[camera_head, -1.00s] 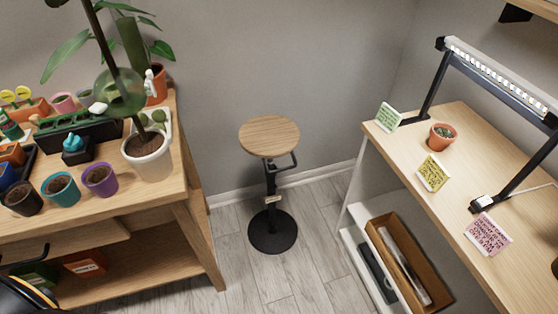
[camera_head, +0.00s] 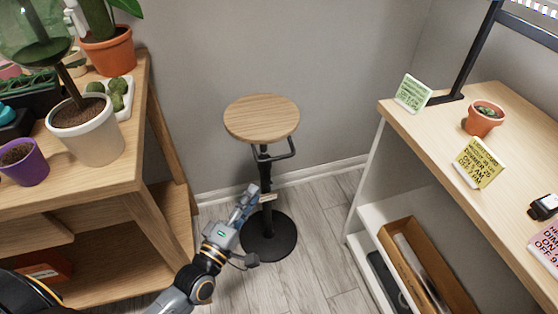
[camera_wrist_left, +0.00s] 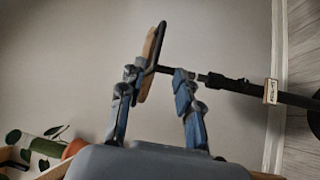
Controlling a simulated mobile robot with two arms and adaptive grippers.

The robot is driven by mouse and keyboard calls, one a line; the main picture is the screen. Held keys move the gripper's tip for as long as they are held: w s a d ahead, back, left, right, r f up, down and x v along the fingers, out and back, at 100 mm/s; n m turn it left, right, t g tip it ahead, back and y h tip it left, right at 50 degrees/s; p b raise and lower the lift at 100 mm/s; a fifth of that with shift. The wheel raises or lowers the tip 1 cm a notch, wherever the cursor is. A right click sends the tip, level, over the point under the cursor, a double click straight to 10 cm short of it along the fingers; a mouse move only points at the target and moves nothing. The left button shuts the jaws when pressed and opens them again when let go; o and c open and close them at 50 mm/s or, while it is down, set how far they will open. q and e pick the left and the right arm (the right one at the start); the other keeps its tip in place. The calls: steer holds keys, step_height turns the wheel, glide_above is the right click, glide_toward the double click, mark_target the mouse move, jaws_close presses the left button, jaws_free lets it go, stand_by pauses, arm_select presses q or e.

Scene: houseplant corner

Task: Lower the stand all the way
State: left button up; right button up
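The stand has a round wooden top (camera_head: 262,119), a black post (camera_head: 263,168) with a bent black handle (camera_head: 286,153) under the top, and a round black base (camera_head: 268,238) on the floor. My left gripper (camera_head: 251,190) is near the post, below the top, and overlaps part of it in the head view. In the left wrist view my left gripper (camera_wrist_left: 157,76) has its fingers apart with nothing held. The post (camera_wrist_left: 225,84) and the edge of the wooden top (camera_wrist_left: 149,65) lie beyond the fingertips there. My right gripper is not in view.
A wooden plant bench (camera_head: 120,180) with pots stands on the left. A shelf table (camera_head: 440,125) with cards and a small cactus pot (camera_head: 483,118) stands on the right. A small tag (camera_head: 268,198) is on the post. The floor around the base is clear.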

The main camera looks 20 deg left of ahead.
mark_target(277, 158)
arm_select(q)
steer(key=x, duration=1.2)
steer(key=shift+w+d+r+b, duration=0.1)
steer(key=shift+w+b, duration=0.25)
steer(key=shift+w, duration=0.3)
steer(key=shift+d, duration=0.1)
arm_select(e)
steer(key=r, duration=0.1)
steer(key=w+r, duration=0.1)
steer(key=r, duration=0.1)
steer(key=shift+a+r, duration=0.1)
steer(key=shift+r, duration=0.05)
arm_select(q)
jaws_close()
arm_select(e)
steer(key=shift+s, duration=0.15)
